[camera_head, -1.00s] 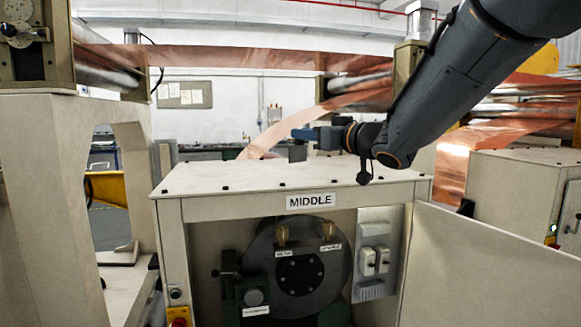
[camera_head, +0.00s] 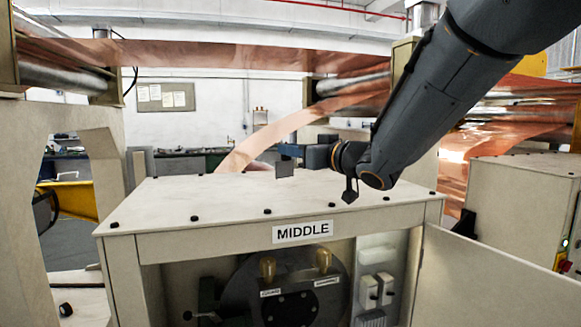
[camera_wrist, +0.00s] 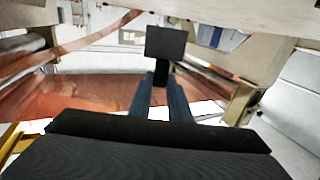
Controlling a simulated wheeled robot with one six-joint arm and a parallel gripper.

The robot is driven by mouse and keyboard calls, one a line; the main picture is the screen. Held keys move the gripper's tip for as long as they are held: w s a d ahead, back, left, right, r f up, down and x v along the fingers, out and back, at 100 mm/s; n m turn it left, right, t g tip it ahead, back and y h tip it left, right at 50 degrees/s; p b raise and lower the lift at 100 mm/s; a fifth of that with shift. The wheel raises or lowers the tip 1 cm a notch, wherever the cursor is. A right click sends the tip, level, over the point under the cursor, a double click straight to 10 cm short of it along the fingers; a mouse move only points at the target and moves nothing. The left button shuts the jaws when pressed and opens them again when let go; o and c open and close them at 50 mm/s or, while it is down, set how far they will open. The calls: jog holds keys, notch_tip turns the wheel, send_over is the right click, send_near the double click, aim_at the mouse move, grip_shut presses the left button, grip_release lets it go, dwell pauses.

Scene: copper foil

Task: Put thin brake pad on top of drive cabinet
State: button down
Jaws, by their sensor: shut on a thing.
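The drive cabinet labelled MIDDLE stands in the centre of the head view, with a flat pale top (camera_head: 185,199). My gripper (camera_head: 288,151) is at the far part of that top and points left. It is shut on the thin brake pad (camera_head: 284,169), a dark flat plate hanging below the fingertips. The pad's lower edge appears near the far part of the top; I cannot tell the gap beneath it. In the wrist view, the pad (camera_wrist: 166,43) shows as a dark rectangle beyond the blue fingers (camera_wrist: 160,90).
Small black bolts (camera_head: 267,211) line the cabinet's edges. Its front is open, with brass-topped parts inside and a door panel (camera_head: 490,275) swung out at right. Copper foil (camera_head: 200,54) runs behind and above. Another cabinet (camera_head: 520,195) stands at right. Most of the middle top is clear.

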aim_at(285, 164)
jog(key=shift+f+p, duration=0.4)
jog(key=shift+f, duration=1.7)
jog(key=shift+f, duration=0.15)
jog(key=c, duration=1.7)
grip_release()
jog(key=shift+o, duration=0.2)
jog(key=shift+r, duration=0.2)
jog(key=b+v, duration=0.2)
jog(key=v, duration=0.8)
jog(key=shift+s+d+b, duration=0.3)
jog(key=shift+s+d, duration=0.3)
jog(key=shift+s, duration=0.3)
